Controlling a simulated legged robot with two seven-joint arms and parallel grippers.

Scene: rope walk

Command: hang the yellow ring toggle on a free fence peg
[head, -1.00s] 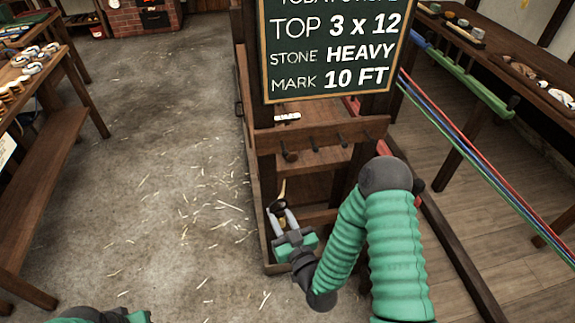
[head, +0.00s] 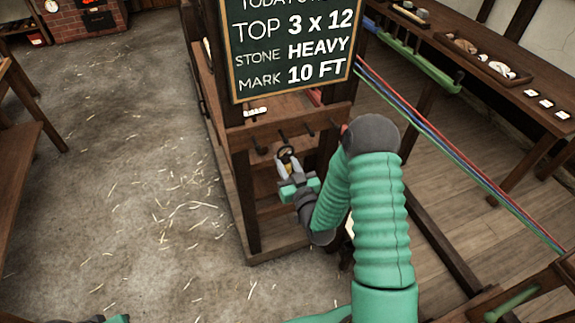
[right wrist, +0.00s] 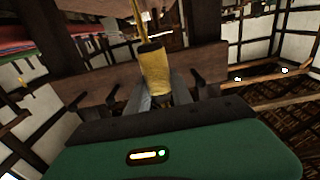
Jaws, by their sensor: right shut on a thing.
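The yellow ring toggle (right wrist: 155,72) is between the fingers of my right gripper (head: 289,168). In the right wrist view it stands up from the jaws, with a dark band near its top and a thin yellow part rising above. In the head view it is small and partly covered by the fingers. The fence rail (head: 243,134) has several dark pegs, among them one (head: 309,130) right of the gripper. The gripper is just in front of and below the rail; I cannot tell whether the toggle touches a peg. A sliver of my left arm shows at the bottom left.
A chalkboard (head: 290,45) hangs above the rail. Coloured ropes (head: 440,140) stretch to the right of the frame. A workbench (head: 520,95) stands at the right. The straw-strewn floor (head: 130,170) at left is open.

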